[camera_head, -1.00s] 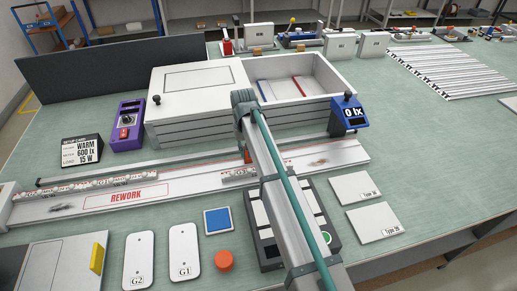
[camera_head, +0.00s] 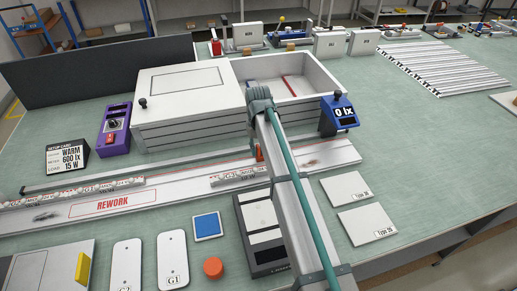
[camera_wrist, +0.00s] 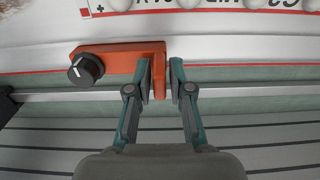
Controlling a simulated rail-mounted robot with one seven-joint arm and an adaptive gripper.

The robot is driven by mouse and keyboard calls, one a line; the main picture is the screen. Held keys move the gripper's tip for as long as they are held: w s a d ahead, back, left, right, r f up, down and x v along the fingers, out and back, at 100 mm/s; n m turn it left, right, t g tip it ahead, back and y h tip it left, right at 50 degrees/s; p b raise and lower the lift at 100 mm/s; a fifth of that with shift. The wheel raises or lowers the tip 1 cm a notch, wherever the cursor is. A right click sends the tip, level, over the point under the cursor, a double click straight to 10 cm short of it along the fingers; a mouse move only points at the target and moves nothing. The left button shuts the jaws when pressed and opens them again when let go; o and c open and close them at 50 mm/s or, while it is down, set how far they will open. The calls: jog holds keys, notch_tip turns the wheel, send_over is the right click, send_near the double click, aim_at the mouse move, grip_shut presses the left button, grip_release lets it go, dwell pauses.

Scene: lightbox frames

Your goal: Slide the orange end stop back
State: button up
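The orange end stop (camera_wrist: 120,62) lies along the rail in the wrist view, with a black knob (camera_wrist: 86,69) at its left. Its upright tab stands between the two fingers of my gripper (camera_wrist: 161,72). The left finger covers part of the orange bar and seems close to the tab. The right finger is very near the tab's other side; I cannot tell whether both fingers press on it. In the head view only a small piece of the end stop (camera_head: 260,154) shows beside my arm. My gripper is hidden there.
A lamp strip (camera_head: 232,178) lies on the rail in front of the end stop. A white lightbox (camera_head: 190,95) stands behind, with a blue meter (camera_head: 339,115) reading 0 lx.

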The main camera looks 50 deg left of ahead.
jog(key=shift+o, duration=0.8)
jog(key=shift+r, duration=0.1)
notch_tip(320, 180, up, 12)
dwell(0.3)
